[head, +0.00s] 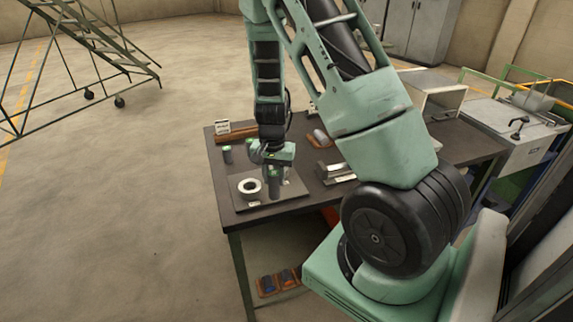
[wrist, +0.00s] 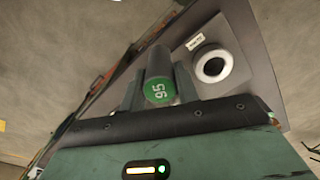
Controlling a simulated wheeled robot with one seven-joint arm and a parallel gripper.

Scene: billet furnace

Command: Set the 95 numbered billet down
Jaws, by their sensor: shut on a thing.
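The billet numbered 95 (wrist: 160,91) is a dark grey cylinder with a green end that carries the number in white. My gripper (wrist: 157,88) is shut on it, with one finger on each side, in the wrist view. In the head view my gripper (head: 272,172) is over the front left part of the dark table (head: 232,187), beside a white ring (head: 249,187) on a grey plate (head: 292,189). The billet hangs upright below the fingers there. I cannot tell whether its lower end touches the plate.
Another green-topped billet (head: 227,154) stands at the table's left edge, near a small white sign (head: 222,127) and a brown bar (head: 238,136). A metal block (head: 337,173) lies right of the plate. A furnace-like unit (head: 500,125) stands at the right. The ring also shows in the wrist view (wrist: 213,66).

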